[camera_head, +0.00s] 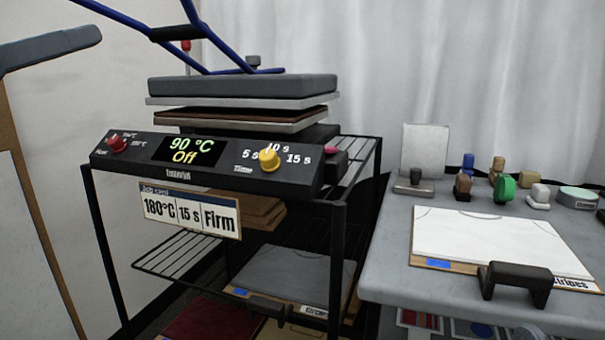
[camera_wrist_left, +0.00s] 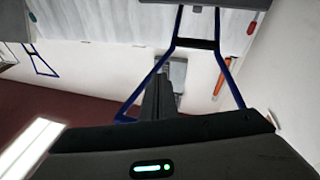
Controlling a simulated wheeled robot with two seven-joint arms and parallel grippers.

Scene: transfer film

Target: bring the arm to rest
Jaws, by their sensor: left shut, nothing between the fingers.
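My left gripper (camera_wrist_left: 160,96) shows in the left wrist view as dark fingers closed together, with nothing between them. I cannot make it out clearly in the head view. Beyond the fingers in the wrist view stands a blue tube frame with a dark grip (camera_wrist_left: 196,44); the fingers appear apart from the grip. In the head view the heat press (camera_head: 240,86) is open, with its blue handle frame (camera_head: 196,18) raised at the top. Its display (camera_head: 189,150) reads 90 °C and Off. My right gripper is in neither view.
The press stands on a black wire rack (camera_head: 340,255) with a job card (camera_head: 190,210) in front. A grey slab (camera_head: 45,48) juts in at upper left.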

